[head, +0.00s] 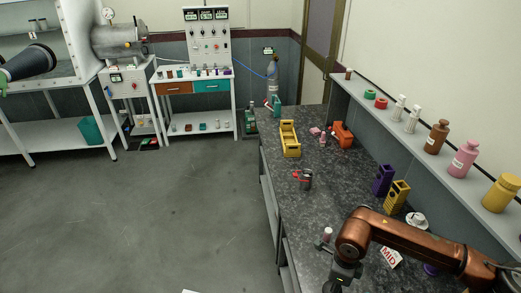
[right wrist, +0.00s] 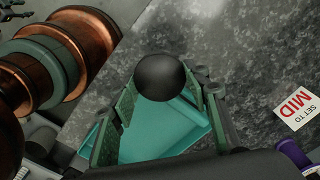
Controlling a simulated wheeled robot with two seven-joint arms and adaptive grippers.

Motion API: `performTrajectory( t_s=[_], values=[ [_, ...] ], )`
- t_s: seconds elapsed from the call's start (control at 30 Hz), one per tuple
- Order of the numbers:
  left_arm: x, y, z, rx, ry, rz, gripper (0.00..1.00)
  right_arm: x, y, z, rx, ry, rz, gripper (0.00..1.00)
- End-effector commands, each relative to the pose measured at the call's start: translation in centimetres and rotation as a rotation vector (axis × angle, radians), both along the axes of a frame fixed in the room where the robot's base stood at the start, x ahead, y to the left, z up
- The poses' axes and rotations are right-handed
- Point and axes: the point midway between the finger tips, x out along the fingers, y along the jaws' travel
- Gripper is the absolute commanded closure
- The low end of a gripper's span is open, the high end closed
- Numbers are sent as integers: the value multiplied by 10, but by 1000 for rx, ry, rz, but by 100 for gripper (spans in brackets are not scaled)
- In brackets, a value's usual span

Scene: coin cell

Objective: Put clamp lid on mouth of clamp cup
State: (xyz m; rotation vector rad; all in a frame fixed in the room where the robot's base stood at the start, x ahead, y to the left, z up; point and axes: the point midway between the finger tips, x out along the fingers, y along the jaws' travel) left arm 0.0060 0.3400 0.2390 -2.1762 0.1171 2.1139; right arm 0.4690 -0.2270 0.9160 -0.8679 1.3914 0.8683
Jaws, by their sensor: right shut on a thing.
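The clamp cup (head: 307,181), a small dark metal cup with a red part at its left, stands on the dark counter. My right gripper (head: 338,277) is low at the counter's front, nearer the camera than the cup and apart from it. In the right wrist view my right gripper (right wrist: 162,105) is shut on a black, ball-shaped piece, which looks like the knob of the clamp lid (right wrist: 160,77). The rest of the lid is hidden from both views. My left gripper is not in view.
A pinkish bottle (head: 328,234) stands close to my right gripper. A "MID" card (head: 391,257) lies beside my arm. Counter around the cup is mostly clear.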

Motion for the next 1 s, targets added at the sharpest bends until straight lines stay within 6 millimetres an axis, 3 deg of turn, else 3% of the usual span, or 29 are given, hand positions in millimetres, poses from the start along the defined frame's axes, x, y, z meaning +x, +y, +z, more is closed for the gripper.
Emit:
performTrajectory(
  t_s=[0.8, 1.0],
  values=[
    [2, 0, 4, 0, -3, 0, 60, -31, 12, 4, 1, -1, 1515, 81],
    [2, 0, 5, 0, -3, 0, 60, -38, 15, 5, 1, -1, 1825, 81]
  ],
)
